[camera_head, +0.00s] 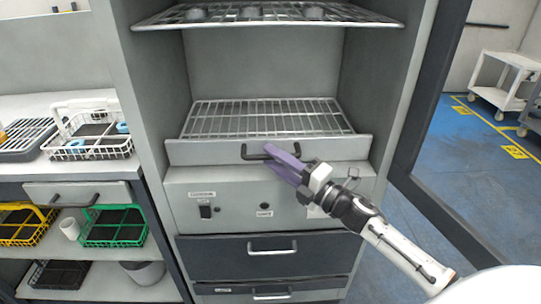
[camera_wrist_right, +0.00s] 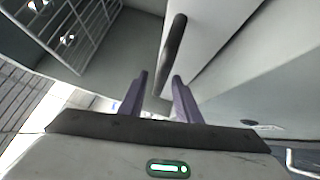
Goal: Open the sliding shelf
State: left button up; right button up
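The sliding shelf is a wire rack with a pale front panel (camera_head: 205,152) inside the grey cabinet, pushed in level with the cabinet front. Its dark bar handle (camera_head: 256,156) is at the middle of that panel. My right gripper (camera_head: 272,157), with purple fingers, is at the right part of the handle and partly covers it. My left gripper is not in view.
An upper wire shelf (camera_head: 265,15) holds several round items. Below the sliding shelf are a control panel (camera_head: 235,205) and dark drawers (camera_head: 225,262). An open cabinet door (camera_head: 440,130) stands at right. A counter with baskets (camera_head: 95,140) is at left.

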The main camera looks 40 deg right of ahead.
jog(key=shift+x, duration=0.75)
grip_shut()
